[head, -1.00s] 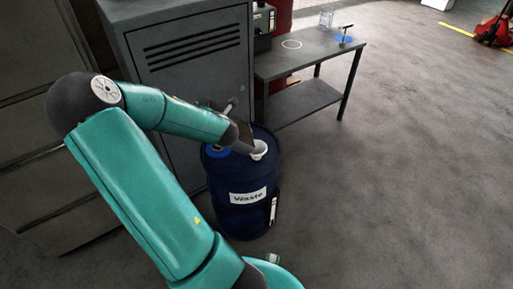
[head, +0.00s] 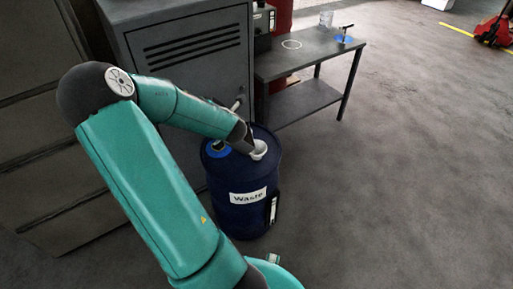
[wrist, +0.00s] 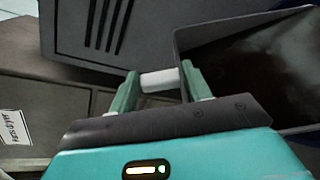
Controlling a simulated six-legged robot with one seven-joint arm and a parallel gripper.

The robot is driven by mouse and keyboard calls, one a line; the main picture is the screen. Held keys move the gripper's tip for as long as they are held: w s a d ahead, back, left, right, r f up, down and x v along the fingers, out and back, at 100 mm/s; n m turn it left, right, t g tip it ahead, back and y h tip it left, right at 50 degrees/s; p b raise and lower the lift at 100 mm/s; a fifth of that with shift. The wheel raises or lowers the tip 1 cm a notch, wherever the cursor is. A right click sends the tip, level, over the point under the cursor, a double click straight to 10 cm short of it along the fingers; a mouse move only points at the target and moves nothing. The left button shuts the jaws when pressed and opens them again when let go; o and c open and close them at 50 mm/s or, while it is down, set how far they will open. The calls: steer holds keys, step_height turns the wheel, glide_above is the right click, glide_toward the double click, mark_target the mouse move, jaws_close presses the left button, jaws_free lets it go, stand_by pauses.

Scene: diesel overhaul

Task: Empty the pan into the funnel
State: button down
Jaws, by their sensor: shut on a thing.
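The pan (wrist: 179,47) is grey with a raised rim and a dark brownish inside, at the right of the wrist view. My gripper (wrist: 158,82) is shut on its pale handle, with one green finger on each side. I cannot tell how much is in the pan. The white funnel (head: 260,151) sits on top of the blue waste drum (head: 225,178) in the head view. The end of my arm is beside and just above the funnel. My arm hides the pan in the head view, so its tilt over the funnel is unclear.
A grey vented cabinet (head: 190,50) stands behind the drum. A blue cap (head: 217,149) lies on the drum top.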

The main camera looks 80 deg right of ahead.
steer(key=shift+s+d+r, duration=0.1)
stand_by(0.3)
steer(key=shift+s+d+r+m, duration=0.35)
steer(key=shift+s+r+m, duration=0.15)
steer(key=shift+s+r, duration=0.2)
steer(key=shift+s+t, duration=0.15)
steer(key=shift+t, duration=0.15)
steer(key=shift+s+d+r+m, duration=0.2)
steer(key=shift+s+d+r, duration=0.1)
steer(key=shift+s, duration=0.15)
steer(key=shift+s+d+r+m, duration=0.15)
steer(key=shift+s+r+m, duration=0.1)
steer(key=shift+s, duration=0.15)
steer(key=shift+s+d+r+m+t, duration=0.2)
steer(key=shift+s+d+r, duration=0.05)
steer(key=shift+s, duration=0.25)
steer(key=shift+s+d+r+m+t, duration=0.15)
steer(key=shift+s+d+r+t, duration=0.1)
steer(key=shift+s, duration=0.2)
steer(key=shift+s+d+r+m+t, duration=0.15)
steer(key=shift+s+d+r+m, duration=0.1)
steer(key=shift+s, duration=0.3)
steer(key=shift+s+d+r+m+t, duration=0.15)
steer(key=shift+s+d+m, duration=0.1)
steer(key=shift+s, duration=0.25)
